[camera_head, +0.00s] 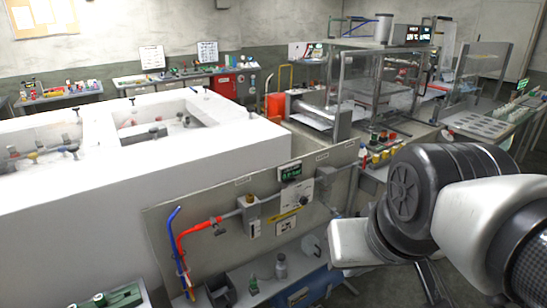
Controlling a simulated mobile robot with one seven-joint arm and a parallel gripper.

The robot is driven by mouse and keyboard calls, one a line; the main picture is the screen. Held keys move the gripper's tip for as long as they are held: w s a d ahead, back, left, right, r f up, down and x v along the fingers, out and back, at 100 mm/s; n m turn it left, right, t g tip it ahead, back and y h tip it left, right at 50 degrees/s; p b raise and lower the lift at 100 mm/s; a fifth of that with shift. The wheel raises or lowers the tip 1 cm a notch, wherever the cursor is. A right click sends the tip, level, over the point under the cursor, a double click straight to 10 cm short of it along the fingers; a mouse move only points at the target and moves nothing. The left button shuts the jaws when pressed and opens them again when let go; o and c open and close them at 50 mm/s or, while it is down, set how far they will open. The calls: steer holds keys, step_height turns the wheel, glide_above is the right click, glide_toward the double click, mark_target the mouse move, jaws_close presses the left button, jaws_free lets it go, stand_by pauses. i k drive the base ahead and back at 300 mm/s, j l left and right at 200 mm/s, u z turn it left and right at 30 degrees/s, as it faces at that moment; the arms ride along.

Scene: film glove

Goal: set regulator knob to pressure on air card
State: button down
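A grey upright panel (215,262) in front of the white block carries the air fittings. A small display with green digits (290,172) sits near its top; the digits are too small to read surely. Below it is a pale plate with a small dark round part (304,200) that looks like the regulator knob; its setting cannot be read. A small white card (286,226) is lower on the panel; its print is unreadable, and I cannot tell whether it is the air card. My arm fills the lower right, apart from the knob in the picture. My gripper's fingertips cannot be made out.
Red and blue hoses (178,250) run down the panel's left side. A shelf below holds a grey bottle (281,266) and small items. A large white block (70,215) stands behind and left. A glazed machine (375,80) stands behind, with coloured buttons (380,155) in front.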

mark_target(303, 200)
steer(key=k, duration=0.1)
steer(key=i+l, duration=0.4)
steer(key=i+l+z, duration=0.1)
steer(key=i+l, duration=0.35)
steer(key=i, duration=0.2)
